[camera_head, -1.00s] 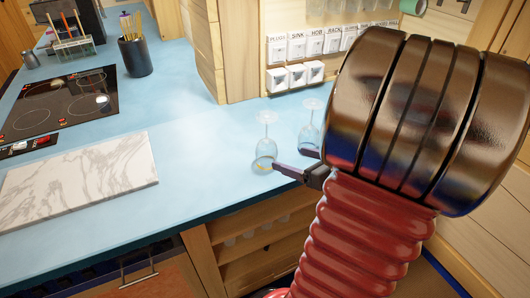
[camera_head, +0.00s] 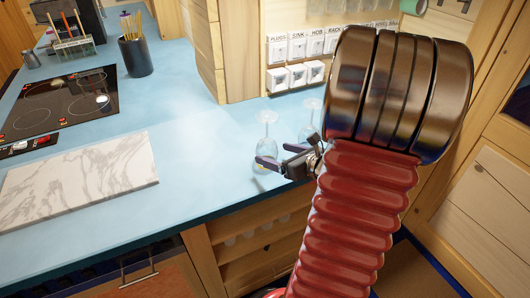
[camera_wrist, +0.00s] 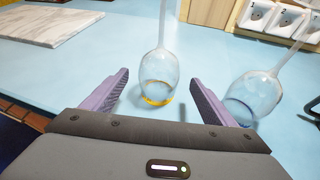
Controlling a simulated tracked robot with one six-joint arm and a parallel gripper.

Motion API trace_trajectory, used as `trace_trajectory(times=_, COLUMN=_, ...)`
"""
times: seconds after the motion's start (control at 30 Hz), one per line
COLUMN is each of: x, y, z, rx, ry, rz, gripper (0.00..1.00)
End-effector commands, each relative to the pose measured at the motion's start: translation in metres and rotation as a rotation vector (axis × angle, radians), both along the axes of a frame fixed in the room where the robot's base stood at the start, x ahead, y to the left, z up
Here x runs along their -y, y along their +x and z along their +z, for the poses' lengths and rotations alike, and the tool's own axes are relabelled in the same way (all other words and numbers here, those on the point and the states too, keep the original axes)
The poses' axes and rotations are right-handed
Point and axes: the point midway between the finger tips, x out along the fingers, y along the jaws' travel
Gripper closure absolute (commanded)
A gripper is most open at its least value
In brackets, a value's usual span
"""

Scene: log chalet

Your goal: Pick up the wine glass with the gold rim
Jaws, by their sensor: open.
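The wine glass with the gold rim (camera_wrist: 158,68) stands upside down on the blue counter, stem up, its gold rim on the surface. In the head view this glass (camera_head: 266,144) is partly hidden by my gripper (camera_head: 283,155). My gripper (camera_wrist: 158,84) is open in the wrist view, with one purple finger on each side of the glass's bowl, towards the near side. I cannot tell whether the fingers touch it. Nothing is held.
A second upside-down glass with a blue rim (camera_wrist: 255,92) stands close on the right, just beyond the right finger. A marble board (camera_head: 80,180) lies to the left. Labelled white boxes (camera_head: 297,75) are behind. The counter's front edge is near.

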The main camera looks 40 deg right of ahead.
Motion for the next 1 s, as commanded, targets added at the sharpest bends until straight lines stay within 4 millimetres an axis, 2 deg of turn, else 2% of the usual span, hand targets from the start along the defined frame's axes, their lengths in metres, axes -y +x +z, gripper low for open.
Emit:
trace_trajectory(times=0.27, x=-0.001, y=0.007, z=-0.003, rx=0.000, ry=0.001, rz=0.002, gripper=0.21)
trace_trajectory(times=0.63, x=-0.001, y=0.044, z=-0.019, rx=0.000, ry=0.002, rz=0.001, gripper=0.21)
trace_trajectory(times=1.0, x=0.000, y=0.048, z=-0.020, rx=0.000, ry=0.001, rz=0.000, gripper=0.21)
